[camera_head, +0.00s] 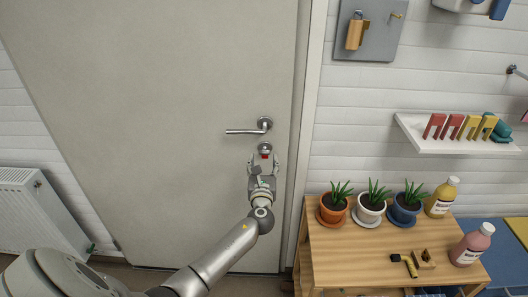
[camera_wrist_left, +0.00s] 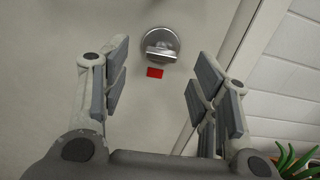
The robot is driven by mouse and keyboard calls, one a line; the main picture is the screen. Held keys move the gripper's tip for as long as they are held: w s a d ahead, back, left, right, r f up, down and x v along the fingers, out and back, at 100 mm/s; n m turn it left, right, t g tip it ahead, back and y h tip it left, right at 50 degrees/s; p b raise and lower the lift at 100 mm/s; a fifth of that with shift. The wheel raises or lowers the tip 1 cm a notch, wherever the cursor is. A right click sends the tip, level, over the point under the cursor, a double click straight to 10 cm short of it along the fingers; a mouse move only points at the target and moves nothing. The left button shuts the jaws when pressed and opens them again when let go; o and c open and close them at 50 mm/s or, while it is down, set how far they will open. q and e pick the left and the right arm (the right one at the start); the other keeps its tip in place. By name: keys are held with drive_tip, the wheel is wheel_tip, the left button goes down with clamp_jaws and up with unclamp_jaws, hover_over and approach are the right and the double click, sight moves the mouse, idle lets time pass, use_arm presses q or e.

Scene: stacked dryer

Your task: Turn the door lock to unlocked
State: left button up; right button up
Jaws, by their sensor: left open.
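The door lock (camera_wrist_left: 160,43) is a round silver plate with a turn knob on the pale door (camera_head: 165,100), below the lever handle (camera_head: 250,129). In the head view the lock (camera_head: 265,148) sits just above my left gripper (camera_head: 263,160). A small red marker (camera_wrist_left: 155,72) shows under the knob in the left wrist view. The knob's bar looks roughly horizontal. My left gripper (camera_wrist_left: 154,85) is open and empty, its fingers on both sides of the lock's line and apart from the knob. My right gripper is not in view.
A wooden table (camera_head: 350,246) with potted plants (camera_head: 370,205) and bottles (camera_head: 441,197) stands right of the door. A white shelf (camera_head: 420,141) is on the wall above it. A radiator (camera_head: 35,215) is at the left. The door face around the lock is clear.

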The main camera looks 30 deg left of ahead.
sight(265, 154)
use_arm(q)
drive_tip(key=x, duration=0.6)
drive_tip(key=shift+w, duration=0.35)
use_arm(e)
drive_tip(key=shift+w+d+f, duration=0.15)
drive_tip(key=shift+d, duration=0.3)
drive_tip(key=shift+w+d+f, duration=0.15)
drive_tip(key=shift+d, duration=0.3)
use_arm(q)
drive_tip(key=shift+f, duration=0.1)
drive_tip(key=c, duration=1)
drive_tip(key=shift+b, duration=0.3)
drive_tip(key=shift+c, duration=0.2)
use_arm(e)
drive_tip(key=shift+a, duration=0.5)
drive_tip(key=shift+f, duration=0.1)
